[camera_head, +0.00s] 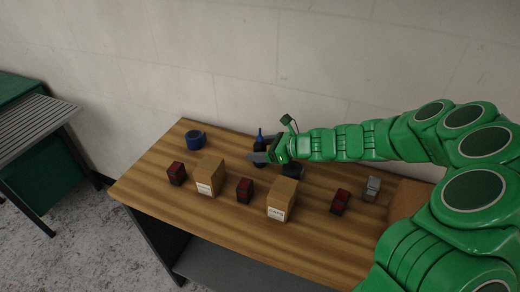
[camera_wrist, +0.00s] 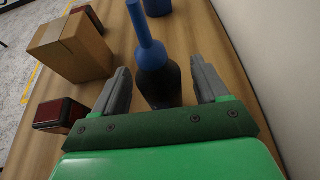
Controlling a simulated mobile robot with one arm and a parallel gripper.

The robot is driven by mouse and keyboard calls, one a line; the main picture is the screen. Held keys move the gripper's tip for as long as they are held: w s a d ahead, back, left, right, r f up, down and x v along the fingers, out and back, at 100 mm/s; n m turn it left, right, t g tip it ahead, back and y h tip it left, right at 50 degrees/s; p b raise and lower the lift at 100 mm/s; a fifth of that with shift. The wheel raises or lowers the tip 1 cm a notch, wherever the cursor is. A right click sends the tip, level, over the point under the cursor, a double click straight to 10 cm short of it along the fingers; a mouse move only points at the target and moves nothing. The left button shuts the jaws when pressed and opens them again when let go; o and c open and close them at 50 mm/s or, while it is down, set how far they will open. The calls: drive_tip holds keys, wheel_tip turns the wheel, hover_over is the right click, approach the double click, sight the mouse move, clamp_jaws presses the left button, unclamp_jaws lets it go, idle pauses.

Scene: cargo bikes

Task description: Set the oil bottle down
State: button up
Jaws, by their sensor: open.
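The oil bottle (camera_wrist: 158,78) is dark with a long blue nozzle. It stands upright on the wooden table near the wall, and it also shows in the head view (camera_head: 260,147) just beyond my gripper's tip. My gripper (camera_wrist: 163,84) is open, with one grey finger on each side of the bottle's body. Gaps seem to show between the fingers and the bottle in the wrist view. The bottle's base is hidden by the gripper.
The table (camera_head: 150,185) also holds cardboard boxes (camera_head: 210,177) (camera_head: 282,200), small red-and-black blocks (camera_head: 177,173) (camera_head: 245,190) (camera_head: 340,201), a blue roll (camera_head: 195,139) and a grey part (camera_head: 372,187). A dark object (camera_head: 293,170) lies beside my gripper. The wall is close behind. Bare wood lies at the front left.

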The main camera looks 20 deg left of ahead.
drive_tip(key=shift+v, duration=6)
